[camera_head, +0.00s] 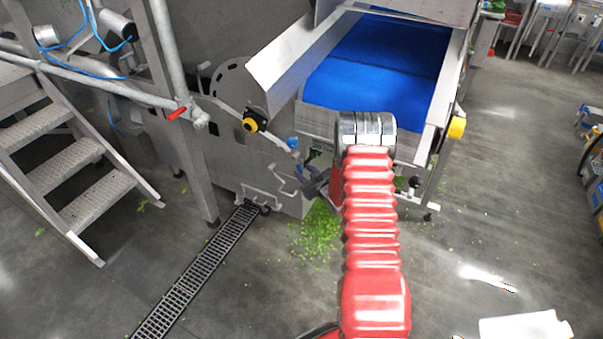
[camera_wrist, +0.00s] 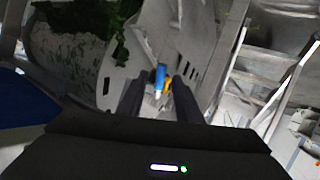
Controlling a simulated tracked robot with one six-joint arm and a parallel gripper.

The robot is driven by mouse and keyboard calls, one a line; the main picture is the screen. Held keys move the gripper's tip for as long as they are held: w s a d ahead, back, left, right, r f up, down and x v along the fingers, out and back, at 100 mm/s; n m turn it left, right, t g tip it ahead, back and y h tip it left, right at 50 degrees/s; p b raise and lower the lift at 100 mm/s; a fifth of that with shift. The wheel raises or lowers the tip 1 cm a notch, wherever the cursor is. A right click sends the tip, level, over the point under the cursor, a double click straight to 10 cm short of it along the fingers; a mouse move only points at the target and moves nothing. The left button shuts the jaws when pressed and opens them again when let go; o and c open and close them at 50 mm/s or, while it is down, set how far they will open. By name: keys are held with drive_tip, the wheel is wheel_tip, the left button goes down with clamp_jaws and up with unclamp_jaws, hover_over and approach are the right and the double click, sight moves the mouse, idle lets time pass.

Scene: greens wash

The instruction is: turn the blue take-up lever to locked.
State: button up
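The blue take-up lever (camera_head: 293,143) shows in the head view as a small blue grip at the side of the grey machine, left of the blue belt. In the wrist view a blue grip (camera_wrist: 161,76) stands ahead between my two dark fingers, with a yellow part close behind it. My gripper (camera_wrist: 160,84) is open, with a visible gap on each side of the grip and no contact seen. In the head view my gripper (camera_head: 314,186) is small and dark, below the lever and partly hidden by my red arm. The lever's locked mark cannot be made out.
A yellow-and-black knob (camera_head: 250,125) sits on the machine left of the lever. The blue conveyor belt (camera_head: 375,65) is above my arm. Bent metal bars (camera_head: 268,195) and spilled greens (camera_head: 318,228) are low near the gripper. Metal steps (camera_head: 75,165) stand at the left.

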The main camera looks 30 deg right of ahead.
drive_tip(key=shift+c, duration=0.4)
